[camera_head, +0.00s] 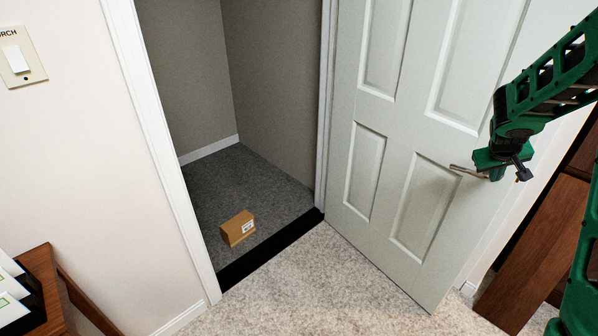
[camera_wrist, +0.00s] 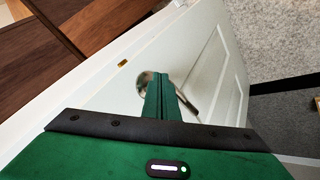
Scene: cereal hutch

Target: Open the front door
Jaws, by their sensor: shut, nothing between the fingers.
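The white panelled front door (camera_head: 385,190) stands swung wide open into the room, hinged at the right side of the doorway. Its metal lever handle (camera_head: 468,172) is near the door's free edge. My green gripper (camera_head: 497,166) is at the handle, its fingers shut with nothing between them. In the wrist view, the closed green fingers (camera_wrist: 162,98) overlap the round base of the handle (camera_wrist: 146,84), and the lever shows to their right. I cannot tell if the fingers touch it. The door's edge with a brass latch plate (camera_wrist: 123,63) also shows there.
A cardboard box (camera_head: 238,228) lies on the grey floor beyond the black threshold (camera_head: 268,252). A wooden table (camera_head: 42,285) with cards is at lower left. Brown wooden furniture (camera_head: 535,255) stands right of the door. A switch labelled "RCH" (camera_head: 17,60) is on the left wall. Carpet before the doorway is clear.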

